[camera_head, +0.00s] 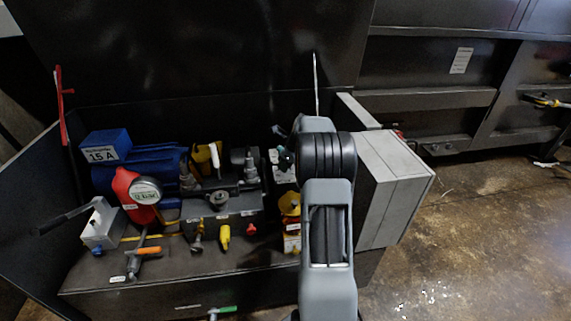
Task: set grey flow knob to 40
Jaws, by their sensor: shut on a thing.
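My arm rises through the middle of the view and bends at a dark ribbed joint. My gripper is hidden behind it, so its jaws and anything between them do not show. I cannot single out the grey flow knob for sure. A small dark round knob (219,198) sits on top of the grey block (240,208) left of my arm. Another dark knob (286,160) stands by a white labelled plate (276,177), right beside my arm and partly covered by it. No scale or number on either knob is readable.
A blue motor (140,168) with a blue box marked 15 A (105,146), a red gauge (140,192) and a white lever box (101,226) stand at the left. Yellow-handled and orange-handled valves line the front. A grey cabinet (393,190) stands right of my arm. Open floor lies further right.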

